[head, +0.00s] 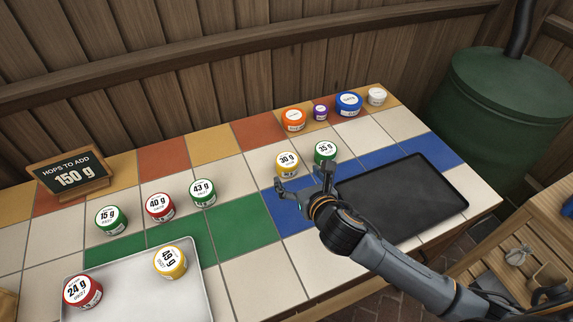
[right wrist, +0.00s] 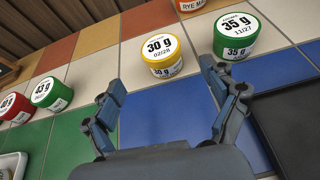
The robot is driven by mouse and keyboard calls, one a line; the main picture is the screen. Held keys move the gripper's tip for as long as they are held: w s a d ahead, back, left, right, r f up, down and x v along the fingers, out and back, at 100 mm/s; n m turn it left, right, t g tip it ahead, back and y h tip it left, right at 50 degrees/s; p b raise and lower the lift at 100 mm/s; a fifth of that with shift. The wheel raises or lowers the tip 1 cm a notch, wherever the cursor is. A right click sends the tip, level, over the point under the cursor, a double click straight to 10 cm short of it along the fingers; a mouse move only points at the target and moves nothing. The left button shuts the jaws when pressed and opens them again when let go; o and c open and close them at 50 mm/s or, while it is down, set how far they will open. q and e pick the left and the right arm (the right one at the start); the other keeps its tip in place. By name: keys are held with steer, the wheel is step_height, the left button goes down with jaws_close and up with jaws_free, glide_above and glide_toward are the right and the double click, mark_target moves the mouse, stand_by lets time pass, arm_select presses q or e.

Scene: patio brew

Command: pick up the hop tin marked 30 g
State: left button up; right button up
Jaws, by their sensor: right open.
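The hop tin marked 30 g (head: 287,164) is yellow with a white label and stands upright on the tiled counter. It also shows in the right wrist view (right wrist: 162,54), ahead of my fingers and apart from them. My right gripper (head: 303,178) is open and empty, just on the near side of the tin; its fingers also show in the right wrist view (right wrist: 160,95). A green tin marked 35 g (head: 325,152) stands close to the right of the 30 g tin, near the right finger. My left gripper is not in view.
A dark tray (head: 400,200) lies right of my gripper. Green 43 g (head: 203,192), red 40 g (head: 160,207) and green 15 g (head: 111,220) tins stand left. A silver tray (head: 130,280) holds two tins. Several tins line the back. A sign (head: 70,172) reads 150 g.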

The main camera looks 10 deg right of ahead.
mark_target(291, 169)
steer(key=x, duration=0.3)
steer(key=shift+w+f, duration=0.1)
steer(key=shift+w+a+f, duration=0.1)
steer(key=shift+w, duration=0.2)
steer(key=shift+w+f, duration=0.35)
steer(key=shift+w, duration=0.05)
steer(key=x, duration=0.3)
steer(key=shift+w+f+b, duration=0.15)
steer(key=shift+f+b, duration=0.2)
steer(key=shift+f, duration=0.05)
steer(key=shift+w+f, duration=0.1)
steer(key=shift+w, duration=0.2)
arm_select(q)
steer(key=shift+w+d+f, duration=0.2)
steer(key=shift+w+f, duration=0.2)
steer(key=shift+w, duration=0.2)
arm_select(e)
steer(key=c, duration=1.2)
steer(key=shift+c, duration=0.2)
